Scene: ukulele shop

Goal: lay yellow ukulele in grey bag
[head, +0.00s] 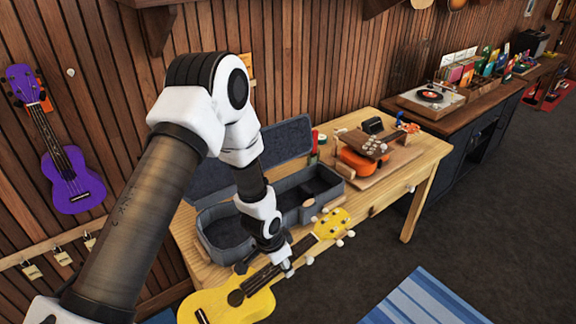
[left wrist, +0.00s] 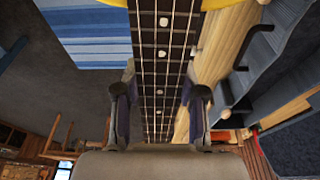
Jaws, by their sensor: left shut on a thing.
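The yellow ukulele (head: 240,295) is held in front of the table's near edge, its head pointing to the upper right. My left gripper (head: 285,262) is shut on its neck. In the left wrist view the fretboard (left wrist: 163,60) runs between the two fingers of the gripper (left wrist: 159,115). The grey bag (head: 300,196) lies open on the wooden table behind the ukulele, its lid raised at the back. My arm hides part of the bag. The bag's inside looks empty where it shows. My right gripper is not in view.
An orange ukulele (head: 357,162) lies on a board at the table's right. A red-and-green item (head: 314,143) stands by the bag. A purple ukulele (head: 72,180) hangs on the wall. A record player (head: 430,97) sits on the dark counter. A blue rug (head: 425,300) lies on the floor.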

